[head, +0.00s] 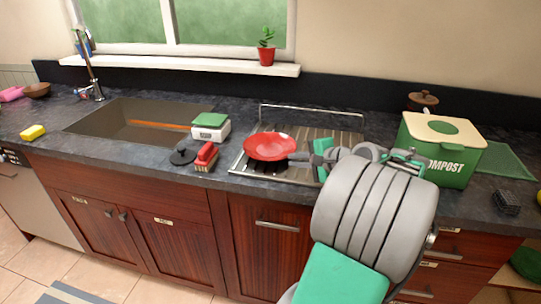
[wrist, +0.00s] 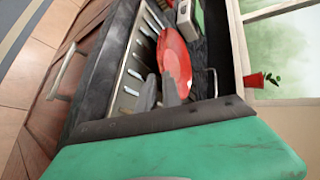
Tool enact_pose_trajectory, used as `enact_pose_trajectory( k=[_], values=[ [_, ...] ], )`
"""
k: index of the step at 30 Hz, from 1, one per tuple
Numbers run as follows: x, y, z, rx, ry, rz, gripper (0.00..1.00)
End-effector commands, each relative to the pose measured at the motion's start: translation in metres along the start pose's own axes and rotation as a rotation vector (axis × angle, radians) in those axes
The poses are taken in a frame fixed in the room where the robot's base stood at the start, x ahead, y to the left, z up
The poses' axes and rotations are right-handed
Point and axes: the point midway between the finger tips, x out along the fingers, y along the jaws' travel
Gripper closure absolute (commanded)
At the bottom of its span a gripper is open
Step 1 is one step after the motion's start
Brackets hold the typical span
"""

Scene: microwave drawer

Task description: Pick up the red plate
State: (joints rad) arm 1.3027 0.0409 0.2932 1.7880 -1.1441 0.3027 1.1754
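The red plate (head: 270,146) lies on the metal drying rack (head: 240,168) beside the sink. It also shows in the wrist view (wrist: 174,55), just beyond my fingertips. My gripper (head: 297,158) reaches in from the right, with its fingertips close to the plate's right edge. In the wrist view my gripper (wrist: 159,82) shows two grey fingers with a narrow gap between them, and one finger overlaps the near rim of the plate in the picture. The fingers look open with nothing clearly between them. I cannot tell whether they touch the rim.
The green compost bin (head: 445,150) stands right of the rack, beside my arm. A white scale with a green top (head: 210,126) and a red-topped brush (head: 206,158) are left of the plate. The sink (head: 120,122) is farther left. A potted plant (head: 266,52) stands on the sill.

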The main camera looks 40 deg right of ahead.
Motion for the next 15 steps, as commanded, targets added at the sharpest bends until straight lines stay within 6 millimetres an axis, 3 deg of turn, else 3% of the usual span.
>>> enact_pose_trajectory(
  k=[4, 15],
  values=[
    [0.004, -0.001, -0.01, 0.042, 0.003, -0.031, 0.91],
    [0.064, -0.004, -0.003, 0.038, 0.002, -0.026, 0.91]
  ],
)
